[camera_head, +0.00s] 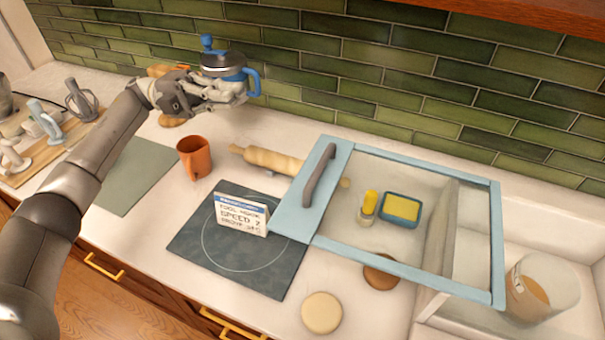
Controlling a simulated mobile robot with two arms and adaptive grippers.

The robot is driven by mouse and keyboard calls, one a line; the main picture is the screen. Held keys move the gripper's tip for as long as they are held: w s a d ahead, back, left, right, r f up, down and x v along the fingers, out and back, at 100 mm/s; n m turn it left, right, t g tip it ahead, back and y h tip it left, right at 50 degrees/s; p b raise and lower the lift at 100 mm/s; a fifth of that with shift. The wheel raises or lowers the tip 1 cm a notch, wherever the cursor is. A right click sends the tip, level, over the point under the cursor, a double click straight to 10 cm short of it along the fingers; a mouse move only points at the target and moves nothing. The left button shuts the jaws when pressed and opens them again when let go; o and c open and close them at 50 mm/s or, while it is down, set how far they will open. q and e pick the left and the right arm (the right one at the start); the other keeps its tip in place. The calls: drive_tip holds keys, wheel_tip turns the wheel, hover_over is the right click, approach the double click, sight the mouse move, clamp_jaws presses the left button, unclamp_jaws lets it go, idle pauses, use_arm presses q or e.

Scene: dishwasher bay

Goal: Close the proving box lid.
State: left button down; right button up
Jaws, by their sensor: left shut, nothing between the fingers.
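The lid (335,240) is a clear panel in a pale blue frame at the right, with a grey bar handle (319,176) along its left side. It looks raised and tilted over the counter; I cannot tell its exact angle. Pale walls show through and below its right part, but the box body is hard to make out. My left gripper (238,92) is shut and empty at the upper left, in front of a blue-and-steel pot (222,62), well left of the handle. I cannot tell whether it touches the pot. My right gripper is out of view.
An orange mug (195,157), a rolling pin (268,159) and a sign (241,214) on a dark mat (190,250) lie between gripper and lid. A sponge dish (401,209) shows through the panel. A clear tub (542,288) stands at the right, a round disc (322,313) in front.

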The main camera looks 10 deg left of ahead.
use_arm(q)
drive_tip(key=b, duration=1.5)
approach(301, 179)
drive_tip(key=a+r, duration=0.2)
drive_tip(key=a, duration=0.2)
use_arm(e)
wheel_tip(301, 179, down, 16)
use_arm(q)
drive_tip(key=p+x, duration=0.1)
drive_tip(key=x, duration=0.3)
drive_tip(key=p+x, duration=0.2)
drive_tip(key=x, duration=0.3)
drive_tip(key=p+x, duration=0.2)
drive_tip(key=x, duration=0.3)
drive_tip(key=shift+w+r, duration=0.1)
drive_tip(key=shift+w, duration=0.2)
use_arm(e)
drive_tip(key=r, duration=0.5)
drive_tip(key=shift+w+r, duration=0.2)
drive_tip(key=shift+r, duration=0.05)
